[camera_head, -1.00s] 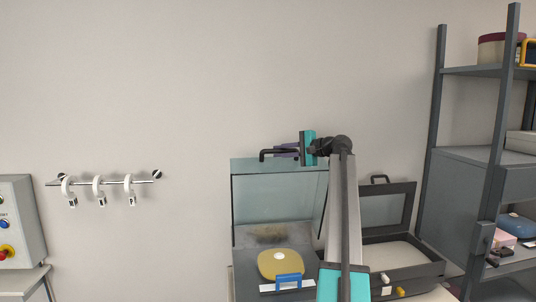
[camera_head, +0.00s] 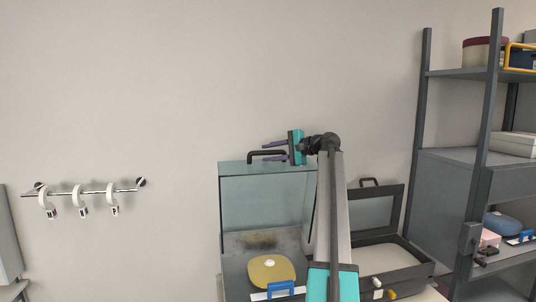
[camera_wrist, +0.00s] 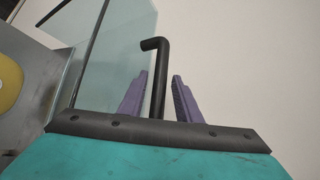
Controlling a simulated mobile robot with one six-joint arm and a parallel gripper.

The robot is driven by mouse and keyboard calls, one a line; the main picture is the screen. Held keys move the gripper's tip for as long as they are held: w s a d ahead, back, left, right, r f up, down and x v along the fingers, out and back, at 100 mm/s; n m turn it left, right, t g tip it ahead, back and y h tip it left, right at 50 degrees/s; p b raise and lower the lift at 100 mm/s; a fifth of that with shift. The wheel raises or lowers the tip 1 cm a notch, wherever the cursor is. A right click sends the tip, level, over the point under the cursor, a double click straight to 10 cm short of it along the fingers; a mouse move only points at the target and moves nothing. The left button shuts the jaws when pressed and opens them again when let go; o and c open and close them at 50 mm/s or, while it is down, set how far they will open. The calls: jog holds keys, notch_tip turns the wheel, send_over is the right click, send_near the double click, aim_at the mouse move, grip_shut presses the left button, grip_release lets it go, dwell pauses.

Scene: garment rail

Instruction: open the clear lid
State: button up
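The clear lid (camera_head: 265,200) stands raised, close to upright, at the back of a dark box (camera_head: 235,272). Its black bar handle (camera_head: 267,153) is at the top edge. My gripper (camera_head: 275,151) is at that handle, with its two purple fingers spread apart. In the wrist view the handle (camera_wrist: 157,80) stands between the fingers of my gripper (camera_wrist: 156,92); the right finger is clear of it and the left one is close beside it. The lid's glass (camera_wrist: 115,50) shows left of the handle.
A yellow rounded item (camera_head: 271,268) with a blue clip (camera_head: 280,289) is in the box. A second dark case (camera_head: 400,252) with a raised windowed lid is to the right. A dark shelf (camera_head: 455,185) stands farther right. A wall rail with rings (camera_head: 100,191) is at left.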

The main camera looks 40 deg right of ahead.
jog(key=shift+a+f, duration=0.15)
jog(key=shift+s+b, duration=0.4)
jog(key=shift+s, duration=0.1)
jog(key=b+v, duration=0.4)
jog(key=v, duration=0.9)
jog(key=shift+b, duration=0.3)
jog(key=shift+d, duration=0.25)
